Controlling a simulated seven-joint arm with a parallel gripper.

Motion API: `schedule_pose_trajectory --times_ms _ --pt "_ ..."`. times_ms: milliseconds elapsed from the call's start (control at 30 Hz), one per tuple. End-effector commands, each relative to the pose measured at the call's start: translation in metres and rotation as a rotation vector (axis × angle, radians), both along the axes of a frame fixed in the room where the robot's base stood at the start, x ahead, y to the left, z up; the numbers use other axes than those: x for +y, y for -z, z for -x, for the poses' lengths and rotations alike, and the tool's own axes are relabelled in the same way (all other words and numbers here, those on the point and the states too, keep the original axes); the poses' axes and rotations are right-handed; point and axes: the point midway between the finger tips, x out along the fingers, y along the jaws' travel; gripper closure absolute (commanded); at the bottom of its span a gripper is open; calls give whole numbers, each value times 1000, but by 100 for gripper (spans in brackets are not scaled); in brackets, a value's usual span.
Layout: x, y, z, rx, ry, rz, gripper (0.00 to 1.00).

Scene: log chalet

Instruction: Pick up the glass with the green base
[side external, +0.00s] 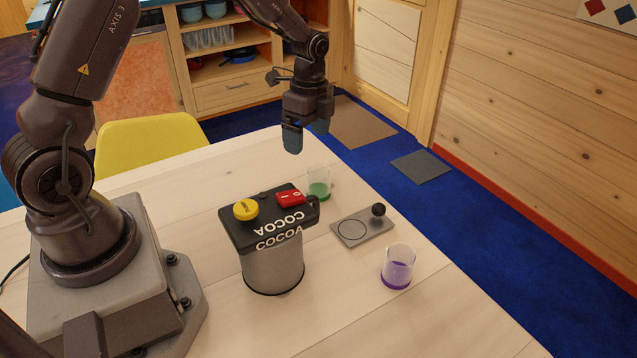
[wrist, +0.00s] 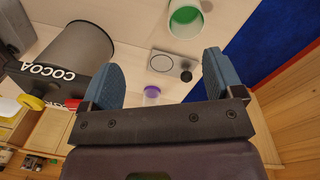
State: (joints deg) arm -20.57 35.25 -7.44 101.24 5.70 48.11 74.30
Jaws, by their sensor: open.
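The glass with the green base (side external: 319,187) stands upright on the table, just behind and right of the cocoa machine. It is clear above and green at the bottom. In the wrist view the green-based glass (wrist: 186,19) is at the top edge, partly cut off, beyond the fingertips. My gripper (side external: 306,138) is open and empty, pointing down above the table, higher than the glass and slightly left of it in the side view. Its two blue fingers (wrist: 162,65) are wide apart in the wrist view, with nothing between their pads that touches them.
A cocoa machine (side external: 272,262) with a dark top stands close to the green-based glass. A grey plate with a black knob (side external: 362,227) lies to its right. A glass with a purple base (side external: 397,268) stands nearer the front right. A yellow chair (side external: 150,142) is behind the table.

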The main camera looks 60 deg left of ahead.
Motion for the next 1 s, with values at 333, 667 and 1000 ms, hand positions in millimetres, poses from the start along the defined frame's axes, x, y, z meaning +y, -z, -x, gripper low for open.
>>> schedule_pose_trajectory --times_ms 333,667,1000 --pt "11 5 -39 -77 665 5 14" --pt "10 50 -37 -71 717 11 14" --pt "11 85 -36 -74 715 8 14"
